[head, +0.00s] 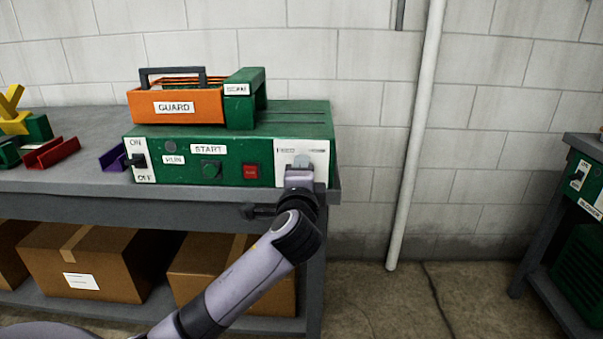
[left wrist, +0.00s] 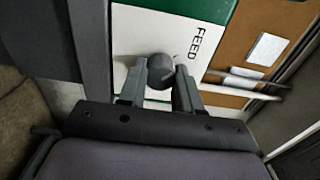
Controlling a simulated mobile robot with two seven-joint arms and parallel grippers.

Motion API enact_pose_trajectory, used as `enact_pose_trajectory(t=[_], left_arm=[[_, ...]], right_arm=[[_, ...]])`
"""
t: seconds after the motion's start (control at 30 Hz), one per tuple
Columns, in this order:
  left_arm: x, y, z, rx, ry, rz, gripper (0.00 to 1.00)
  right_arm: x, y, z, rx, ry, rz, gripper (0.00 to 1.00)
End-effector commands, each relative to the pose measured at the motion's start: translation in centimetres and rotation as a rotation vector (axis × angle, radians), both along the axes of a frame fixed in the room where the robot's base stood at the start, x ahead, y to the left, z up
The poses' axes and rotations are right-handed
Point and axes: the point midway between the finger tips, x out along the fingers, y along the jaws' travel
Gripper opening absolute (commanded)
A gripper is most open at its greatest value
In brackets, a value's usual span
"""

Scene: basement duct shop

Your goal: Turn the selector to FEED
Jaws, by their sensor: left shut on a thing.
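The selector (left wrist: 160,66) is a dark round knob on a white plate (left wrist: 128,28) marked FEED. In the left wrist view the knob sits between the two fingers of my left gripper (left wrist: 160,88), which is shut on it. The FEED label (left wrist: 196,42) is to the right of the knob there. In the head view the white plate (head: 318,153) is at the right end of the green machine's front (head: 225,145). My left gripper (head: 299,163) reaches it from below and hides the knob. Which way the selector points is unclear. My right gripper is not in view.
The machine stands on a grey workbench (head: 70,185). Its front also has an ON/OFF switch (head: 137,160), a green START button (head: 211,169) and a red button (head: 251,171). An orange GUARD (head: 175,106) sits on top. A white pipe (head: 415,140) stands right of the bench.

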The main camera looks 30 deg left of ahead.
Motion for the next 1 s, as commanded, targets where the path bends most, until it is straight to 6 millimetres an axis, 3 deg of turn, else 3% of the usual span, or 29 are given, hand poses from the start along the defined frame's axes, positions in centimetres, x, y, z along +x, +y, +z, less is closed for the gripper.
enact_pose_trajectory(t=[0.43, 0.47, 0.5, 0.53, 0.83, 1.0], left_arm=[[0.0, -0.1, -0.2, -0.011, -0.001, -0.002, 0.03], [0.0, -0.1, -0.2, -0.011, -0.001, -0.002, 0.43], [0.0, -0.1, -0.2, -0.011, -0.001, -0.002, 0.56], [0.0, -0.1, -0.2, -0.010, 0.000, -0.002, 0.59], [-0.1, -0.1, -0.1, -0.009, -0.003, -0.001, 0.59], [-1.4, -1.0, -0.1, -0.010, -0.003, -0.004, 0.59]], right_arm=[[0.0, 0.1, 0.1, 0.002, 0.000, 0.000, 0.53], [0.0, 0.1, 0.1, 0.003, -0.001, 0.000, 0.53], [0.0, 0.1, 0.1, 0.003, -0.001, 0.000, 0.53], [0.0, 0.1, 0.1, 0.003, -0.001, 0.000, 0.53], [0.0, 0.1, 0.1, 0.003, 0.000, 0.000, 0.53], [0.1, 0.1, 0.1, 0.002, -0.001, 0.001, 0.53]])
